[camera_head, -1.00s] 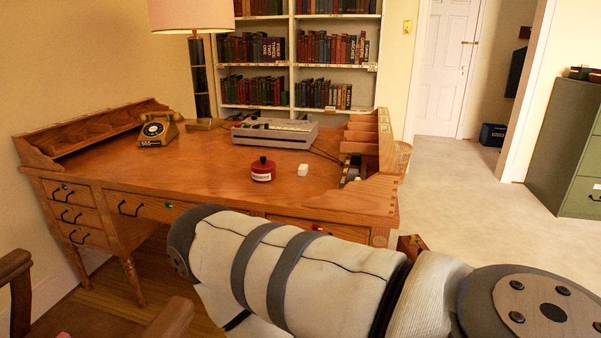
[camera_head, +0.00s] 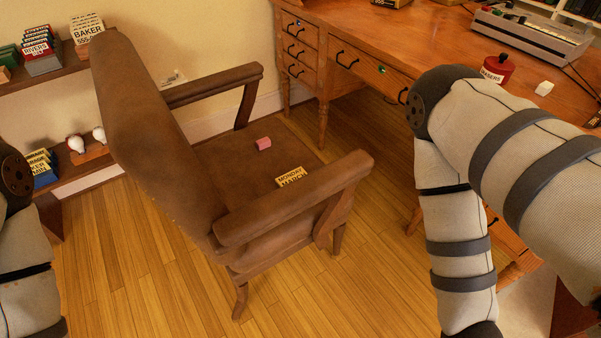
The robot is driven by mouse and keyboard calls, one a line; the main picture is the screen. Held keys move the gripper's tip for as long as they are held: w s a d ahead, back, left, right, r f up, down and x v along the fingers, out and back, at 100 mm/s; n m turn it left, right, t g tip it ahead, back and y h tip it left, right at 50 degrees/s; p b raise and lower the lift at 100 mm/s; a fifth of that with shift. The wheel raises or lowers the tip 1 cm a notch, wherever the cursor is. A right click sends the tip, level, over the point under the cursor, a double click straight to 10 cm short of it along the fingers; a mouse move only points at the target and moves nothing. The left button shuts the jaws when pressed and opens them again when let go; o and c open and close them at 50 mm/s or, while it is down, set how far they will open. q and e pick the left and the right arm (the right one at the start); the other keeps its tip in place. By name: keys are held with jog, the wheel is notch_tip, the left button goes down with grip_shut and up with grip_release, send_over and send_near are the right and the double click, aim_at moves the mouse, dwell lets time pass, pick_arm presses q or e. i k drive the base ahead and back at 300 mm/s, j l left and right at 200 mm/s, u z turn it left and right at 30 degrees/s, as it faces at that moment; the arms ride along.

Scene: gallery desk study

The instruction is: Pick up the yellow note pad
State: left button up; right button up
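A small yellow note pad (camera_head: 290,177) with dark printed lettering lies flat on the seat of the brown chair (camera_head: 228,160). It is near the armrest closest to me, and the armrest's edge is close beside it. My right arm comes down at the right of the view and my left arm shows at the left edge. Both grippers are outside the view, so whether they are open or shut does not show.
A pink block (camera_head: 263,143) lies on the seat behind the pad. The chair's backrest (camera_head: 150,110) and armrests (camera_head: 300,200) stand around the seat. A wooden desk (camera_head: 390,35) is behind at right; wall shelves (camera_head: 80,65) are at left. The wooden floor (camera_head: 150,285) in front is clear.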

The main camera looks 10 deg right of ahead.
aim_at(285, 179)
jog(key=i+l+u, duration=0.2)
jog(key=l+u, duration=0.25)
jog(key=l, duration=0.2)
jog(key=i+l+u, duration=0.1)
jog(key=l+u, duration=0.35)
jog(key=l, duration=0.2)
jog(key=l+u, duration=0.45)
jog(key=l, duration=0.2)
jog(key=k+l+u, duration=0.15)
jog(key=l+u, duration=0.3)
jog(key=l, duration=0.25)
